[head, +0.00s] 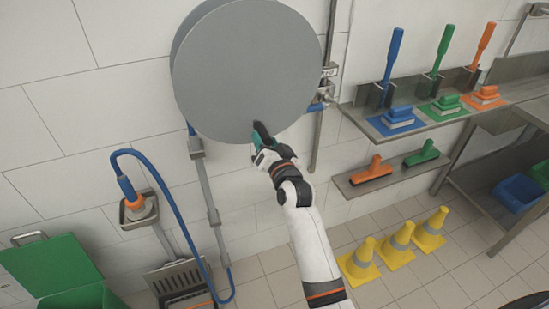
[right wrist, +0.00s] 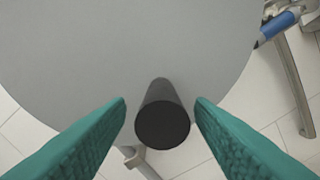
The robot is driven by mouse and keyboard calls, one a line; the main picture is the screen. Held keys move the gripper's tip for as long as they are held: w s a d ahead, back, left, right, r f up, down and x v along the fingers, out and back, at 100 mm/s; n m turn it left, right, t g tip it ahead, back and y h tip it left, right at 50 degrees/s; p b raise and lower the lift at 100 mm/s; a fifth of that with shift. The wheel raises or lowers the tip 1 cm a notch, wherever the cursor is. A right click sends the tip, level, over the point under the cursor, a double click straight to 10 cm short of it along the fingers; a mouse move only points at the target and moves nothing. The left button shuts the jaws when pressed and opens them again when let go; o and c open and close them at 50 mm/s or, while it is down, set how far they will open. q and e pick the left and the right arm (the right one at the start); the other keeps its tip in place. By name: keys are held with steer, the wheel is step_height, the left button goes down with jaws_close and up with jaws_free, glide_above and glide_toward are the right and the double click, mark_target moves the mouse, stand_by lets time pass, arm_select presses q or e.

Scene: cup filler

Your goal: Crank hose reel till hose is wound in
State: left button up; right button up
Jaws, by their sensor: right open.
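The hose reel (head: 245,65) is a large grey disc on the tiled wall; its face also fills much of the right wrist view (right wrist: 90,60). A black crank handle (right wrist: 162,120) sticks out from the lower part of the disc, between the teal fingers of my right gripper (right wrist: 160,108). The fingers are open, with a gap on each side of the handle. In the head view the right gripper (head: 262,143) is at the disc's lower edge. The blue hose (head: 178,215) hangs in a loop below the reel, with its orange and blue nozzle (head: 129,190) in a wall holder. My left gripper is not in view.
Wall shelves at right hold brushes, including a blue brush (head: 398,118), and squeegees. Several yellow cones (head: 397,248) stand on the floor. A green bin (head: 50,267) is at lower left. Pipes and a valve (head: 327,85) are beside the reel.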

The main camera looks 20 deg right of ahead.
steer(key=s+b, duration=0.1)
steer(key=s, duration=0.8)
steer(key=shift+d, duration=0.1)
